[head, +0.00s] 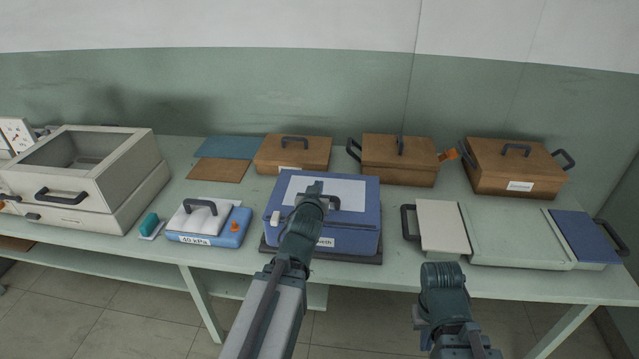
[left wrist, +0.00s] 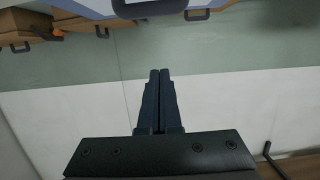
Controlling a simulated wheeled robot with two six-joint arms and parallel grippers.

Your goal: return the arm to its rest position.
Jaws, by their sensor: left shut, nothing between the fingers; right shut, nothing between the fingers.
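My left arm reaches up from the bottom middle of the head view. Its gripper (head: 316,188) is in front of the blue box (head: 352,236) with a pale panel on its lid, overlapping the lid and part of its dark handle. In the left wrist view the two dark fingers of this gripper (left wrist: 160,76) are together with nothing between them. Beyond the fingertips a dark handle (left wrist: 150,8) shows at the top edge. My right gripper (head: 443,270) is low in the head view, in front of the table's front edge; it is shut and holds nothing visible.
A green and white wall (head: 300,90) stands behind. Floor tiles show in front.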

